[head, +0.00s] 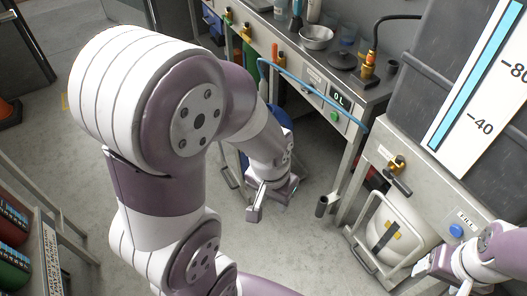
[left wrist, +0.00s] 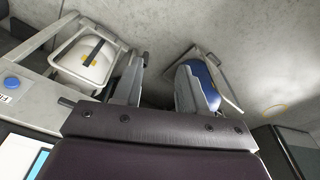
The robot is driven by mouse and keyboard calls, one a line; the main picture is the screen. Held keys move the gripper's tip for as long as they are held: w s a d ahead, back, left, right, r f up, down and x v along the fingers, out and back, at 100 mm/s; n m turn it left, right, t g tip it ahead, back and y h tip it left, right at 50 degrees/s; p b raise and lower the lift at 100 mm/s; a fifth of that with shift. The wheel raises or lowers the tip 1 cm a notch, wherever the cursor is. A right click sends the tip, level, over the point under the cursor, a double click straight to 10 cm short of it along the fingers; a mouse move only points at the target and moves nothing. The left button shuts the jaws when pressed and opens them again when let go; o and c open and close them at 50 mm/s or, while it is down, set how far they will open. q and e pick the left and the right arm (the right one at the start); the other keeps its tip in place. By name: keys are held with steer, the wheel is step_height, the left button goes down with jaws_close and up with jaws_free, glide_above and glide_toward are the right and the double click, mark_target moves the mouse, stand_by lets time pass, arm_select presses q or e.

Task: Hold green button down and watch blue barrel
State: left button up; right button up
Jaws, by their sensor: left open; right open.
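The green button (head: 334,117) is on the bench's front panel, just below a small display (head: 339,98) reading "0 L". The blue barrel (head: 284,120) stands below the bench, mostly hidden behind my left arm. It also shows in the left wrist view (left wrist: 211,84), partly behind one finger. My left gripper (head: 271,206) is open and empty, below and left of the green button and apart from it. Its two spread fingers show in the left wrist view (left wrist: 160,75). My right gripper (head: 424,264) is at the lower right, near the blue button, partly hidden by its wrist.
A blue button (head: 456,230) is on the right panel, above a white barrel (head: 388,222) in a metal frame. A blue hose (head: 308,85) crosses the bench front. A large gauge (head: 480,75) stands upper right. Bare floor lies below my left gripper.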

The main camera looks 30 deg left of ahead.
arm_select(q)
steer(key=shift+w, duration=0.1)
jaws_close()
steer(key=shift+f, duration=0.15)
stand_by(1.4)
